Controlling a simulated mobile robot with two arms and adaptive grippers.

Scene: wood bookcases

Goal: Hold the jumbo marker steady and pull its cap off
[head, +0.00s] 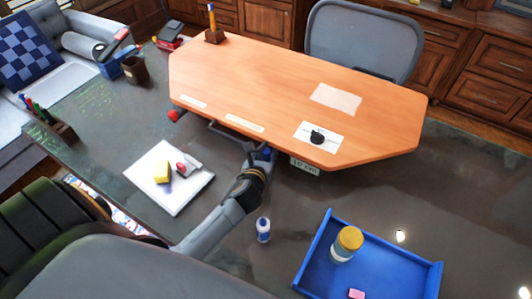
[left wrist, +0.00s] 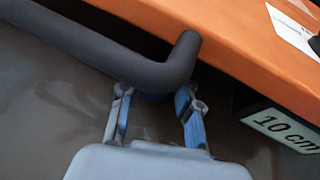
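I cannot pick out the jumbo marker for certain in either view. A wooden holder (head: 214,35) on the orange board stands with a pen-like blue and yellow item in it. A dark holder (head: 62,132) at the far left holds several coloured pens. My left gripper (head: 265,152) is at the front edge of the orange board (head: 300,90), beside a dark bent bar (left wrist: 120,55). In the left wrist view its fingers (left wrist: 155,108) stand apart, with the bar's bent end beyond them. A small blue patch shows beyond the fingers. I cannot tell whether it touches the bar. My right gripper is not in view.
A blue tray (head: 395,262) with a yellow-lidded jar (head: 346,245) is at lower right. A white-and-blue bottle (head: 263,230) stands near my left arm. A white pad (head: 150,190) with small items lies to the left. A "10 cm" block (left wrist: 285,128) is under the board. The dark desk is clear at right.

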